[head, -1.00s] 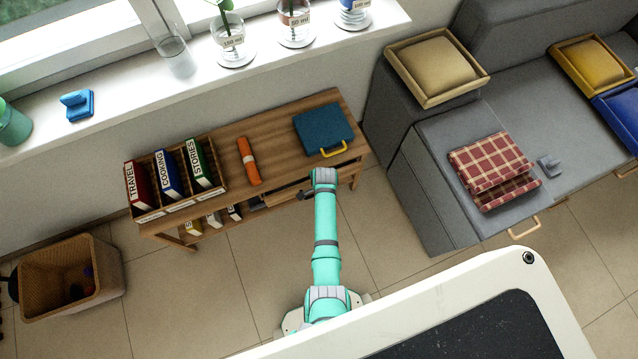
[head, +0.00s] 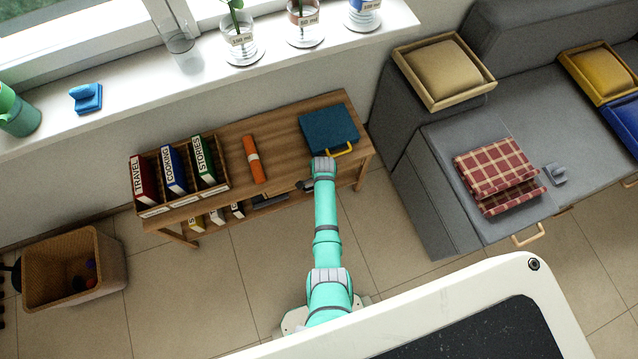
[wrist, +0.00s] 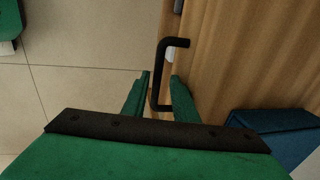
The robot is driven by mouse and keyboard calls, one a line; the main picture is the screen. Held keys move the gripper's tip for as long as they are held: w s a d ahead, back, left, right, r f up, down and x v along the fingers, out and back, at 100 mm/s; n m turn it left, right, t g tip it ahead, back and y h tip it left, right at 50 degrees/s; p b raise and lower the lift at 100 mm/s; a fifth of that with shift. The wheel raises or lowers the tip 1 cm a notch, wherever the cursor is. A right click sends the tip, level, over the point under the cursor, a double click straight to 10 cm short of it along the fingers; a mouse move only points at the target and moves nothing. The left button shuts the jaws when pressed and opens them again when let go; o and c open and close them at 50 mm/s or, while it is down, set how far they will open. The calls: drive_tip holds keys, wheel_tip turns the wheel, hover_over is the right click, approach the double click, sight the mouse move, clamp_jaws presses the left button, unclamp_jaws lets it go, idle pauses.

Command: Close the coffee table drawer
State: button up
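The coffee table (head: 228,126) is the low wooden table under the window sill. Its front edge is partly hidden by my arm in the head view, so I cannot tell how far out the drawer stands. In the wrist view the black bar handle (wrist: 156,78) sticks out from a wooden face (wrist: 215,65). My gripper (wrist: 161,88) is open, with one green finger on each side of the handle and small gaps visible. In the head view my gripper (head: 306,185) is a small dark shape at the table's front edge.
On the table are a book rack (head: 180,192), an orange roll (head: 255,158) and a blue case (head: 329,130) with a yellow handle. A wicker basket (head: 108,262) stands at left, a grey sofa (head: 425,215) at right. The tiled floor before the table is clear.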

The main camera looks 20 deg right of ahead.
drive_tip(key=shift+d, duration=0.15)
drive_tip(key=s+r, duration=0.6)
drive_tip(key=r, duration=0.4)
drive_tip(key=s+a+n+t, duration=0.45)
drive_tip(key=s+a, duration=0.25)
drive_tip(key=a, duration=0.2)
drive_tip(key=s+a+r+n+t+h, duration=0.1)
drive_tip(key=s+a+r+n+t, duration=0.2)
drive_tip(key=s+r, duration=0.5)
drive_tip(key=shift+s+a+r+n, duration=0.3)
drive_tip(key=shift+a+r+n, duration=0.35)
drive_tip(key=shift+r+n, duration=0.4)
drive_tip(key=shift+w+f, duration=0.15)
drive_tip(key=shift+f, duration=0.05)
